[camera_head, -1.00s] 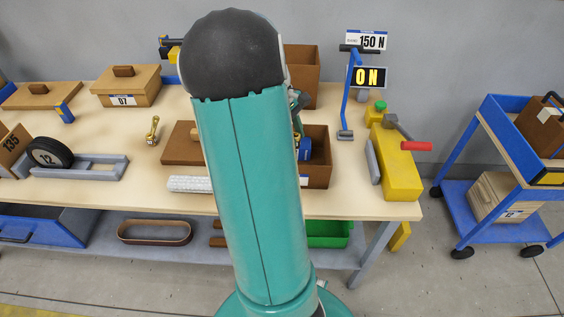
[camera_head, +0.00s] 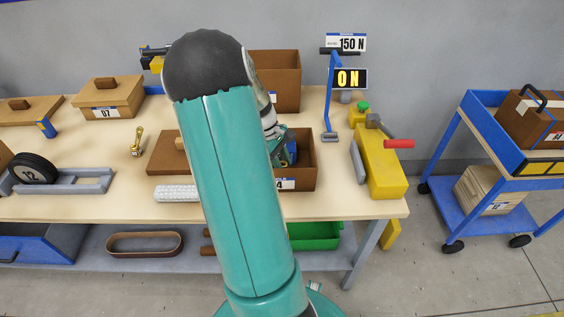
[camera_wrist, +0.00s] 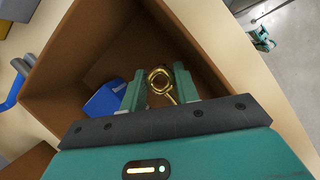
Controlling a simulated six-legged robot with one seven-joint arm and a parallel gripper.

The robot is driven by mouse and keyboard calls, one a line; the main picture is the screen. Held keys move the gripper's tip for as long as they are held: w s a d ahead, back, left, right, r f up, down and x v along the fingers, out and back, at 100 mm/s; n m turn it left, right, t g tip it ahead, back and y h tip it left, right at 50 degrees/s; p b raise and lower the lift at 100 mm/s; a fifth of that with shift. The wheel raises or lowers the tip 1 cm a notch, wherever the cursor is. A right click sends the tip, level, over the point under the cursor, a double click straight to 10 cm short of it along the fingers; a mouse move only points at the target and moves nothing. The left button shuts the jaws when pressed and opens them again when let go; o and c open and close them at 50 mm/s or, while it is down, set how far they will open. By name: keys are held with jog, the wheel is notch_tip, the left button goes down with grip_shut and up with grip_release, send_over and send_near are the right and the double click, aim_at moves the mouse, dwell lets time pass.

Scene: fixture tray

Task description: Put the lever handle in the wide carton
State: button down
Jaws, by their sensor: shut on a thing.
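A brass piece with a round ring end, which looks like the lever handle (camera_wrist: 159,80), is between the two fingers of my gripper (camera_wrist: 160,88) in the wrist view. My gripper is shut on it. The wide carton (camera_head: 299,172) is brown and open-topped, near the table's front edge, with a white label on its front. My gripper, partly hidden behind my arm in the head view, is at the carton's mouth; its fingers point inside. In the wrist view the carton's wall (camera_wrist: 97,45) surrounds the held piece, and a blue object (camera_wrist: 103,101) lies inside.
A taller brown carton (camera_head: 277,80) stands behind. A flat brown lidded box (camera_head: 168,152) and a white textured block (camera_head: 176,193) lie to the left, with another brass piece (camera_head: 137,141). A blue stand (camera_head: 330,110) and yellow device (camera_head: 383,170) stand to the right.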

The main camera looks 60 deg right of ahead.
jog(key=shift+f, duration=0.4)
jog(key=shift+w+f, duration=0.1)
jog(key=shift+f, duration=0.1)
jog(key=c, duration=1)
grip_release()
jog(key=shift+c, duration=0.2)
jog(key=v, duration=1.3)
jog(key=shift+r, duration=0.15)
